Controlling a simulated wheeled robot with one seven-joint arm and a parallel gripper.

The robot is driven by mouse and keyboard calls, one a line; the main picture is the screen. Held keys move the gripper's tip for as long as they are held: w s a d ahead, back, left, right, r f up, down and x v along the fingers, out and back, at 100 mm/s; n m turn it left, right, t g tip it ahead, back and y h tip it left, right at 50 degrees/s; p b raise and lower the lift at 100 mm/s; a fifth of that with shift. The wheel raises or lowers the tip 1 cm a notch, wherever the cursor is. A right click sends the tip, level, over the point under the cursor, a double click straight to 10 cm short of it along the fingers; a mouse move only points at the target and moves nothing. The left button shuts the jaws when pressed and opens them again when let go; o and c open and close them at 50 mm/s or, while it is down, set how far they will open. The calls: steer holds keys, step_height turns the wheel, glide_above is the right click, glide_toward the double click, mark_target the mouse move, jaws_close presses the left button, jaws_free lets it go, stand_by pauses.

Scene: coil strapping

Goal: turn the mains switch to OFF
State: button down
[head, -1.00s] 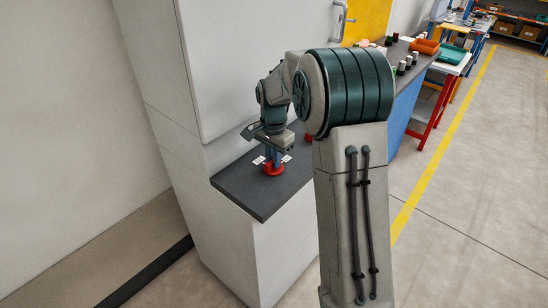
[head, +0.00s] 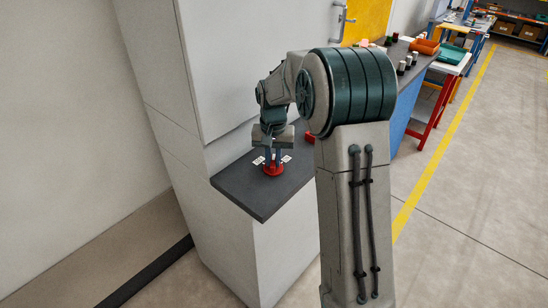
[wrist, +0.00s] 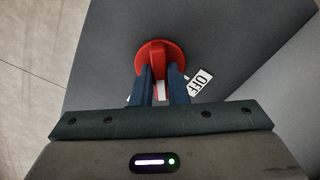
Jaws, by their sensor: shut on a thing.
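The mains switch is a red round knob with a raised grip bar. It sits on the dark grey worktop (head: 247,191), in the head view (head: 273,170) below my gripper and in the wrist view (wrist: 158,47) at upper middle. My gripper (head: 273,163) points down, its two blue fingers (wrist: 162,76) shut on the bar from both sides. A white OFF label (wrist: 201,79) lies just right of the fingers in the wrist view. The bar's exact pointing relative to the label is hard to tell.
A tall pale cabinet (head: 235,70) rises directly behind the worktop. A small red object (head: 310,138) is partly hidden behind my arm. Farther back are an orange bin (head: 425,46) and a green tray (head: 453,55). The floor right of my arm is open.

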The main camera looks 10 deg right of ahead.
mark_target(273, 160)
steer(key=n, duration=0.5)
steer(key=shift+r+n, duration=0.1)
steer(key=shift+n, duration=0.2)
steer(key=n+p, duration=0.1)
steer(key=n, duration=0.4)
steer(key=shift+w, duration=0.1)
stand_by(0.3)
steer(key=c, duration=1.4)
jaws_free()
steer(key=shift+c, duration=0.2)
step_height(273, 160, up, 14)
steer(key=s+f+m+t, duration=0.1)
steer(key=s+f+m, duration=0.1)
steer(key=s, duration=1.2)
steer(key=s+f+m+t, duration=0.2)
steer(key=s+m, duration=0.3)
steer(key=s, duration=0.9)
steer(key=shift+s+d+f, duration=0.2)
steer(key=shift+f, duration=0.2)
